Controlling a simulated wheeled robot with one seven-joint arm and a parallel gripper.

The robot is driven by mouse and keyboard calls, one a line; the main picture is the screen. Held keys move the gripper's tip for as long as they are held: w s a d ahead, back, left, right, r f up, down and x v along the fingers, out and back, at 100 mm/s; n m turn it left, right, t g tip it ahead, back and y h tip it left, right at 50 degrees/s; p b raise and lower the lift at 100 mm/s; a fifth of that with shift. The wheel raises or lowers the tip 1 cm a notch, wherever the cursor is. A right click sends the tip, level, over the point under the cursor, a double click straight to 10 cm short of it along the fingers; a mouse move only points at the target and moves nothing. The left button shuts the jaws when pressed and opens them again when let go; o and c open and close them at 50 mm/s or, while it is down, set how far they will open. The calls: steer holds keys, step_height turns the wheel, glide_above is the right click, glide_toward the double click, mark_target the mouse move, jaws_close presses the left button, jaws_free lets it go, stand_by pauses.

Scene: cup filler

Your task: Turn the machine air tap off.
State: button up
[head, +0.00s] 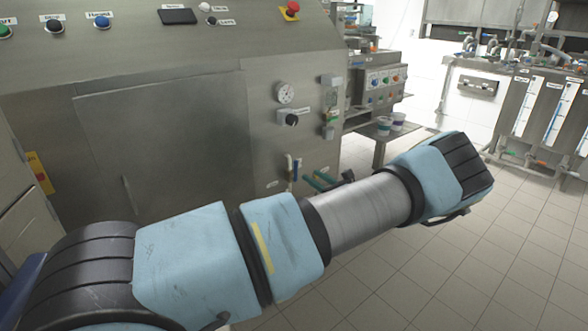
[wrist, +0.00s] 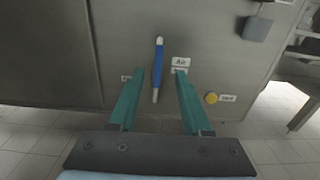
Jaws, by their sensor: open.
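The air tap (wrist: 158,66) has a blue lever with pale ends, standing roughly upright on the steel machine front. A label reading "Air" (wrist: 181,62) is just to its right. In the head view the tap (head: 290,166) shows low on the machine, above my arm. My gripper (wrist: 160,72) is open, its two green fingers pointing at the panel on either side of the lever. I cannot tell whether either finger touches it. In the head view the gripper (head: 318,180) is partly hidden behind my arm.
A grey box (wrist: 257,29) juts from the panel at upper right. In the head view, a gauge (head: 285,93) and black knob (head: 289,119) are above the tap. Tiled floor (head: 480,260) is clear at right.

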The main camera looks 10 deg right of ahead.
mark_target(297, 166)
steer(key=p+x, duration=0.1)
steer(key=x, duration=0.9)
steer(key=shift+s, duration=0.1)
steer(key=shift+c, duration=0.4)
jaws_close()
stand_by(0.7)
